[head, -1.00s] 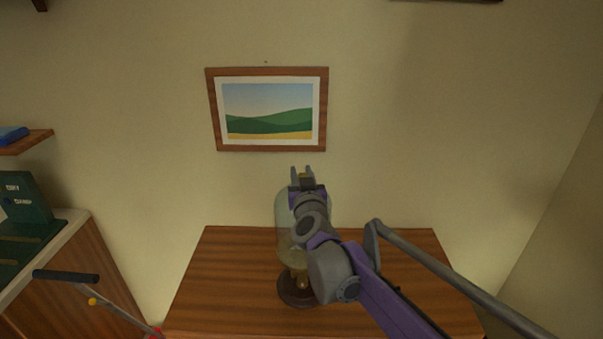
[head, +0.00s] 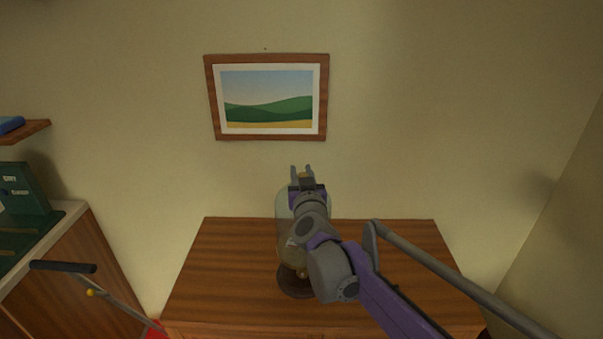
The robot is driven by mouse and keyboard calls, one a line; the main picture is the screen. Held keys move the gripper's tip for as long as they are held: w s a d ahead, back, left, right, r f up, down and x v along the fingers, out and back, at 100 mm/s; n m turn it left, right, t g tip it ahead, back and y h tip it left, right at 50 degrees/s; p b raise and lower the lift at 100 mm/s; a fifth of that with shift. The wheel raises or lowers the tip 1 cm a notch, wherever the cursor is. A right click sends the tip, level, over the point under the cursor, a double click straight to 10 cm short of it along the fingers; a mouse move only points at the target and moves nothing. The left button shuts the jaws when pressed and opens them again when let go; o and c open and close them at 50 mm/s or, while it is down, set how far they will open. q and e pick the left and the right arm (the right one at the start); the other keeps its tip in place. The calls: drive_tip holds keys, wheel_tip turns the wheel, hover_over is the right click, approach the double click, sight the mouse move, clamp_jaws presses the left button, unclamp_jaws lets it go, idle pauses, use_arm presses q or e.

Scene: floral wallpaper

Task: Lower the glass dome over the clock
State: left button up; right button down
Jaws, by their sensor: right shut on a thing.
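The glass dome (head: 284,218) is upright above the wooden cabinet, partly hidden behind my right arm. My right gripper (head: 302,172) is at the top of the dome, shut on its knob, a bit of which shows between the fingers. The clock (head: 301,272) is mostly hidden by my arm; a little brass shows low inside the glass. Its dark round base (head: 292,285) stands on the cabinet top. The dome's lower rim is close to the base, but I cannot tell whether it touches. My left gripper is not in view.
The cabinet top (head: 225,265) is clear to the left of the base. A framed landscape picture (head: 267,134) hangs on the wall behind. At the left are a counter with a dark green stand (head: 22,190), a shelf (head: 25,135) and a black-handled bar (head: 62,267).

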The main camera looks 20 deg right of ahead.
drive_tip(key=shift+f+b, duration=0.9)
drive_tip(key=shift+f, duration=0.55)
drive_tip(key=shift+f+b, duration=1)
drive_tip(key=shift+f, duration=0.6)
drive_tip(key=shift+f+b, duration=0.7)
drive_tip(key=shift+f, duration=0.25)
